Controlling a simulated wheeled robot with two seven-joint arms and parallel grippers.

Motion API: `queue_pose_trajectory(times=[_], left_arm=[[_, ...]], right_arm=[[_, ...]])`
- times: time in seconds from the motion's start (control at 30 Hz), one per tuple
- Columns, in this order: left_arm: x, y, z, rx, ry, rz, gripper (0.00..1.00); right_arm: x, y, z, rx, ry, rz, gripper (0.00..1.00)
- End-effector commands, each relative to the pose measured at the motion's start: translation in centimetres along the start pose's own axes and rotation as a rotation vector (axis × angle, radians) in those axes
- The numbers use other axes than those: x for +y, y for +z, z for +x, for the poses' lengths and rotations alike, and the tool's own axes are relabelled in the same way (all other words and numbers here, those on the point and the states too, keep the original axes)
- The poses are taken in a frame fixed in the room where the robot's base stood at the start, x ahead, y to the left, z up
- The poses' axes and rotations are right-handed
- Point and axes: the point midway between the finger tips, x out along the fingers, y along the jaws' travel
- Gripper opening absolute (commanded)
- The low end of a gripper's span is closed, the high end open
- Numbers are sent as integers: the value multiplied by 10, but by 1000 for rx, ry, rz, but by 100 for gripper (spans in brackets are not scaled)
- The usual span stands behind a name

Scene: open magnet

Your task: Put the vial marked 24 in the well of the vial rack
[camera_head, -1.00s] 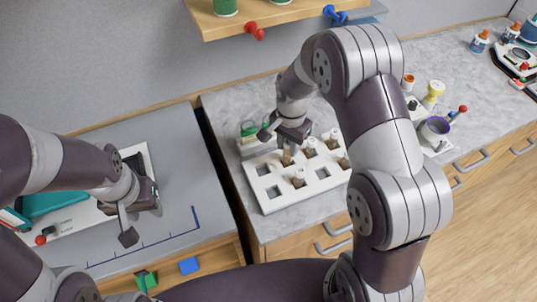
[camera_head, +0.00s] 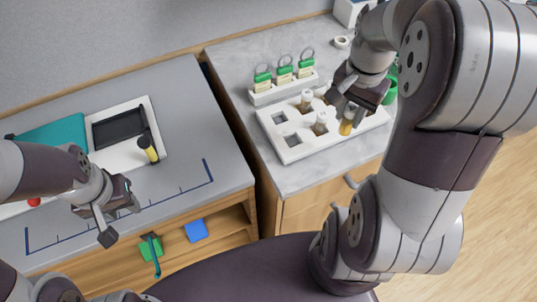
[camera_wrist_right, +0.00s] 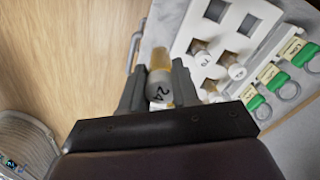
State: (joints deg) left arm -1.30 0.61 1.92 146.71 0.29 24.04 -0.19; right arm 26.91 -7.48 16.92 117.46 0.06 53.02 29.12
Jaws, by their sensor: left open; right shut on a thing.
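The vial marked 24 (camera_wrist_right: 158,86) is between the fingers of my right gripper (camera_wrist_right: 158,88), which is shut on it. In the head view, a yellow-filled vial (camera_head: 347,123) shows below my right gripper (camera_head: 356,97), over the front right part of the white vial rack (camera_head: 290,157). My left gripper (camera_head: 120,215) is open and empty over the grey desk.
A white holder with green-topped tagged items (camera_head: 284,78) stands behind the rack. A gap separates the desk from the marble counter. A blue block (camera_head: 196,231) sits below.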

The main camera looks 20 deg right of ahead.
Motion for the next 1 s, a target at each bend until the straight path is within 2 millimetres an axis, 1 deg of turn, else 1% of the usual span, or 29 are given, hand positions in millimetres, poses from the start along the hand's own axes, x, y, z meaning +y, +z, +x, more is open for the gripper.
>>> queue_pose_trajectory(times=[0.03,0.1,0.17,0.27,0.4,0.5,0.6,0.67,0.73,0.8,0.9,1.0], left_arm=[[0,0,-2,1,0,0,43],[0,-1,-2,1,0,0,43],[0,-1,-3,1,0,0,43],[0,-1,-6,1,0,0,43],[0,-2,-11,1,0,0,43],[0,-2,-14,1,0,0,43],[0,-2,-16,1,0,0,43],[0,-2,-16,1,0,0,43],[0,-2,-18,1,0,0,43],[0,-2,-19,1,0,0,43],[0,-3,-20,1,0,0,43],[0,-3,-20,1,0,0,43]], right_arm=[[4,8,0,0,0,-26,0],[7,15,4,0,0,-64,0],[4,18,7,-2,1,-103,0],[-17,20,19,-4,2,-125,0],[-60,22,45,-5,3,-124,0],[-85,23,60,-4,3,-121,0],[-101,23,70,-2,2,-117,0],[-107,23,74,-1,0,-117,0],[-108,24,84,-3,3,-114,0],[-108,24,98,-4,3,-114,0],[-108,24,112,-2,1,-114,0],[-108,23,115,0,-1,-114,0]])
